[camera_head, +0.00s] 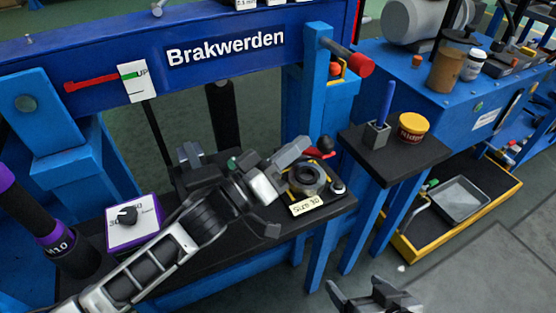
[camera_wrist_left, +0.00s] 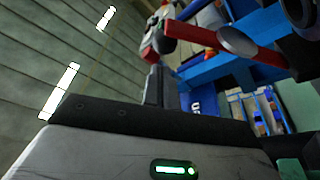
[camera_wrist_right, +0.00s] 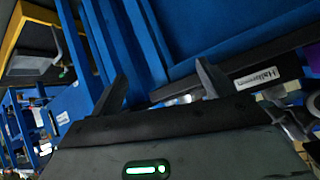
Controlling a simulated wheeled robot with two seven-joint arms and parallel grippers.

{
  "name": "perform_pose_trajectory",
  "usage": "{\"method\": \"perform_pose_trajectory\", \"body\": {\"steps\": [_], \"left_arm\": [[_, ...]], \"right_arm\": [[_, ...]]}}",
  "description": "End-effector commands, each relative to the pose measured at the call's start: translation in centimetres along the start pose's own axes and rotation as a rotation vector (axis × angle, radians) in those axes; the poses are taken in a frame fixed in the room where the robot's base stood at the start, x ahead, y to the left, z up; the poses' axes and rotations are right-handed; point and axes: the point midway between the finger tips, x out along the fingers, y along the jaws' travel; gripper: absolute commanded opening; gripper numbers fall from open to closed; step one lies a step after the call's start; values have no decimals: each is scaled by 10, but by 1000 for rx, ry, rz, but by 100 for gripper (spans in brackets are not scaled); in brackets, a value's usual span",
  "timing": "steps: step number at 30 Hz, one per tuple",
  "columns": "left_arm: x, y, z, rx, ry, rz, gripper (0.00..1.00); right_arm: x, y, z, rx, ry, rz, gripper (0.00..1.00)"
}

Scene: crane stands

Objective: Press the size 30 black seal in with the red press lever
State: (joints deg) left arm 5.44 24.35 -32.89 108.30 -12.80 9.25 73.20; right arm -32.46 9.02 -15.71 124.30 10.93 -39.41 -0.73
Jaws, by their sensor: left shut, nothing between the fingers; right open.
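The size 30 fixture, a grey ring (camera_head: 306,179) on a yellow-edged base, sits on the dark press table beside a label (camera_head: 309,205) reading SIZE 30. I cannot make out the black seal separately in the ring. The red press lever (camera_head: 320,153) with a black knob shows just behind the ring; a red lever (camera_wrist_left: 262,54) also crosses the left wrist view. My left gripper (camera_head: 300,146) is shut and empty, left of the lever knob and above the ring, partly hiding the fixture. My right gripper (camera_head: 375,292) is open and empty, low in front, away from the table.
The blue press frame (camera_head: 225,45) marked Brakwerden stands over the table. A dial box (camera_head: 133,222) is at left. A side shelf (camera_head: 395,155) holds a grey block with a blue rod and a yellow tin (camera_head: 412,128).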

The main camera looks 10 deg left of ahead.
Motion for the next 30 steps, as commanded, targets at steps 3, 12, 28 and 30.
{"method": "perform_pose_trajectory", "body": {"steps": [3, 12, 28, 30], "left_arm": [[19, 0, 0, 0, 1, 1, 0], [36, 0, 1, -1, -1, -1, 0], [23, 1, 36, 170, -3, 56, 0], [23, 4, 55, 244, -8, 98, 0]], "right_arm": [[3, 0, 2, 0, -5, -2, 80], [4, 0, 4, 0, -10, -5, 80], [13, 1, 10, 2, 15, -11, 80], [14, 0, 6, -3, 49, -17, 80]]}}
